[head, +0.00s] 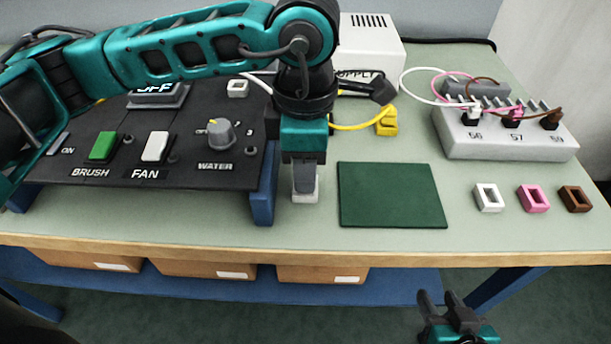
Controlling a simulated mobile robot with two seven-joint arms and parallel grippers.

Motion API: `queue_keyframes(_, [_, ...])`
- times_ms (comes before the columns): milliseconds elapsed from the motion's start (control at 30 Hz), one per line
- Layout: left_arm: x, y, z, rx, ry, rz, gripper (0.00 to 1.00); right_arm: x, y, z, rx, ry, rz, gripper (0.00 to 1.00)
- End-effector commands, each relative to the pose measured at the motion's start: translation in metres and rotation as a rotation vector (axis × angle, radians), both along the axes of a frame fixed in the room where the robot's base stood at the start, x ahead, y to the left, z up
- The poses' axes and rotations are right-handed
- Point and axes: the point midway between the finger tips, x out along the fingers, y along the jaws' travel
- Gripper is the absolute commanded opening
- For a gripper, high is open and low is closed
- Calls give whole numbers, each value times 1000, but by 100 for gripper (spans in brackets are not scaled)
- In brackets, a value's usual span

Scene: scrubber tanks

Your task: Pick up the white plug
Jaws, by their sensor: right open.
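A small white block (305,198), which looks like the white plug, sits at the table's front, right of the control panel. My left gripper (305,182) points straight down with its fingertips at this block and hides its upper part. I cannot tell whether the fingers are closed on it or only around it. My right gripper (441,299) is open and empty, low in front of the table's front edge, far from the block.
A dark control panel (190,185) stands left of the block; a green mat (392,196) lies right. A yellow plug (386,124) lies behind the mat. White (478,198), pink (523,199) and brown (565,199) frames sit before a grey terminal block (500,147) with cables.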

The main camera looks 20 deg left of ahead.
Motion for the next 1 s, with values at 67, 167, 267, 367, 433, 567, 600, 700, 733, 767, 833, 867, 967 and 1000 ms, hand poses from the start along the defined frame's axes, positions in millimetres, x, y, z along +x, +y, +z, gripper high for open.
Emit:
queue_keyframes(67, [0, 0, 0, 0, 0, 0, 18, 0, 0, 0, 0, 0, 0, 43])
queue_keyframes(167, [0, 0, 0, 0, 0, 0, 8, 0, 0, 0, 0, -1, 0, 43])
queue_keyframes(267, [0, 0, 0, 0, 0, 0, 0, 0, 0, 0, 0, -1, 0, 43])
queue_keyframes(367, [0, 0, 0, 0, -1, 0, 0, 0, 0, 0, 0, -1, 0, 43])
queue_keyframes(433, [0, 0, 0, 0, 0, 0, 0, 0, 0, 0, 0, -1, 0, 43])
queue_keyframes(567, [0, 0, 1, -1, -1, 0, 0, 0, 0, 0, 0, -1, -1, 43])
queue_keyframes(600, [0, 0, 3, -1, -1, 0, 0, 0, 0, 1, 0, -1, -1, 43])
queue_keyframes(700, [0, -1, 10, -2, -2, 0, 0, 0, 0, 2, 0, -1, -1, 43])
queue_keyframes(733, [0, -1, 13, -1, -2, 0, 0, 0, 0, 2, 0, -1, -1, 43])
queue_keyframes(767, [1, -1, 16, -1, -2, 0, 0, 0, 0, 3, 0, -1, -1, 43])
queue_keyframes(833, [1, -1, 28, -1, -3, -1, 0, 0, 0, 4, -1, -2, -2, 43])
queue_keyframes(867, [1, -1, 33, -2, -5, -1, 0, 0, -1, 5, -1, -2, -2, 43])
queue_keyframes(967, [1, -1, 58, -2, -6, -1, 0, 0, -1, 8, -2, -6, -3, 43])
queue_keyframes(1000, [1, -1, 69, -2, -7, -1, 0, 1, -2, 9, -3, -8, -3, 43])
